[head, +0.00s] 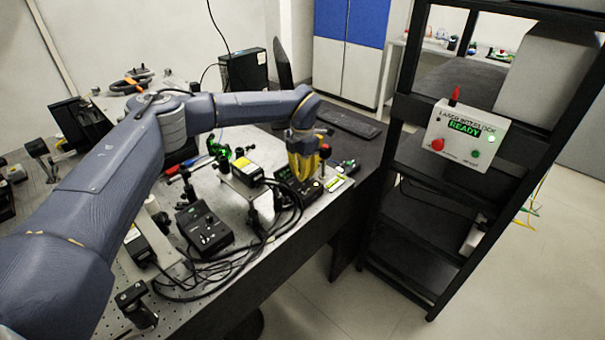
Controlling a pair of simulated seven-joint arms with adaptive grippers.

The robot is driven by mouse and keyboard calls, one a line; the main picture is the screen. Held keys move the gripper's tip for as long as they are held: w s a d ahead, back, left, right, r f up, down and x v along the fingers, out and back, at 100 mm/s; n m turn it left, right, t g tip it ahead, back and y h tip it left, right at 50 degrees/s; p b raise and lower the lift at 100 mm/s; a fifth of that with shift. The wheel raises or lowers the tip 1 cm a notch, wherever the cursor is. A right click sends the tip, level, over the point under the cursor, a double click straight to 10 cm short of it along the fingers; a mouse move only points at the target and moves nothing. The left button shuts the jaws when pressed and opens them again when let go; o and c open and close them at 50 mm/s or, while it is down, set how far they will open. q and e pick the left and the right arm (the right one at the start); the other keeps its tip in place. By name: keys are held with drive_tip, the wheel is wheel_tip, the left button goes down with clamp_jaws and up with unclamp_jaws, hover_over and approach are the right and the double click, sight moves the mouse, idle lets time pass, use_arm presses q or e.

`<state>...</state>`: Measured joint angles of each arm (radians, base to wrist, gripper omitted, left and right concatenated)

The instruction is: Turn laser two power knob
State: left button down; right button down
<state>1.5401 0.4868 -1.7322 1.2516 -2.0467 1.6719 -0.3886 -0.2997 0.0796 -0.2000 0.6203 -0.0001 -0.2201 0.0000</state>
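My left gripper (308,174) has yellow fingers pointing down over a black control box (313,193) at the right end of the bench. The fingers hide part of this box and any knob beneath them. I cannot tell if they touch it, or if they are open or shut. A second black control box (205,230) with small knobs sits nearer the front. No readable label shows which box belongs to laser two. A yellow-labelled laser module (247,172) stands between the two boxes. My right gripper is not in view.
Black cables (262,235) loop across the perforated bench in front of the boxes. A laser interlock panel (465,137) reading READY, with red and green buttons, hangs on a black rack (407,238) at the right. A keyboard (350,123) lies behind my gripper.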

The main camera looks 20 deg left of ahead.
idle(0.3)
use_arm(q)
drive_tip(key=shift+n, duration=1.3)
drive_tip(key=c, duration=1.6)
unclamp_jaws()
drive_tip(key=shift+r, duration=6.05)
